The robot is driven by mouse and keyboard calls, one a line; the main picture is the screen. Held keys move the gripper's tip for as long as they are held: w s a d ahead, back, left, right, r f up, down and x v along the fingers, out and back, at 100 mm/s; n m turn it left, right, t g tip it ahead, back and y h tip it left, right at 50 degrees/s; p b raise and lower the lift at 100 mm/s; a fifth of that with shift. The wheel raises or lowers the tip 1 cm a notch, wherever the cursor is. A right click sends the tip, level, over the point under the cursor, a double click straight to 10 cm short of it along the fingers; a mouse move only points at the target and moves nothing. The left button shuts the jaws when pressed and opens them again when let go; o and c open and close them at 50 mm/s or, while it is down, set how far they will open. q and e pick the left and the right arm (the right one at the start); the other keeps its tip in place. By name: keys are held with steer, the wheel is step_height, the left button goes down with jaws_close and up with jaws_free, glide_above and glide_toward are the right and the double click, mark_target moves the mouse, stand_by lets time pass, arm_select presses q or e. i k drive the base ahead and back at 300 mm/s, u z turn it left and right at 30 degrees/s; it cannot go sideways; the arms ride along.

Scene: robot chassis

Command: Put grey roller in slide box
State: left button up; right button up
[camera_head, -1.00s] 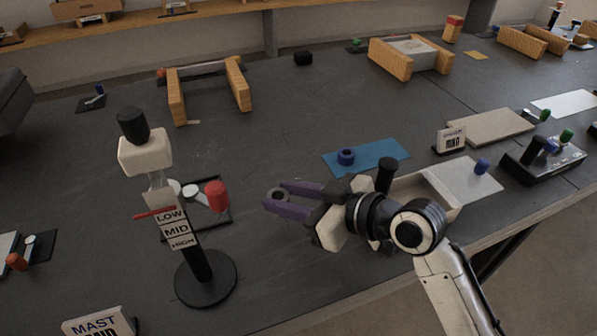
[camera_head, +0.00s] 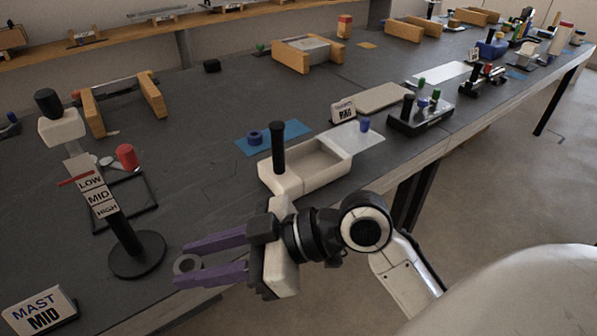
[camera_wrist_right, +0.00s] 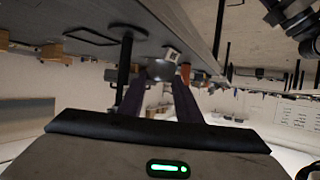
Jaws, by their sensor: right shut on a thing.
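My right gripper (camera_head: 186,262) has purple fingers and is shut on the small grey roller (camera_head: 187,265), a ring-like piece at the fingertips. It is held near the table's front edge, left of and nearer than the slide box. The roller also shows between the fingers in the right wrist view (camera_wrist_right: 160,70). The slide box (camera_head: 318,181) is a white open-topped tray with an upright black handle. Its cavity looks empty. A pale flat lid (camera_head: 355,138) with a blue knob lies to its right, leaving the cavity uncovered. My left gripper is not in view.
A black-based stand (camera_head: 136,254) with LOW, MID and HIGH labels stands left of the gripper. A blue plate (camera_head: 284,137) with a blue ring lies behind the box. A black switch block (camera_head: 420,118) sits to the right. The table's front edge runs close by the box.

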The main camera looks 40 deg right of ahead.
mark_target(306, 163)
steer(key=u, duration=2.6)
steer(key=k, duration=2.5)
steer(key=z, duration=0.95)
steer(key=i, duration=0.5)
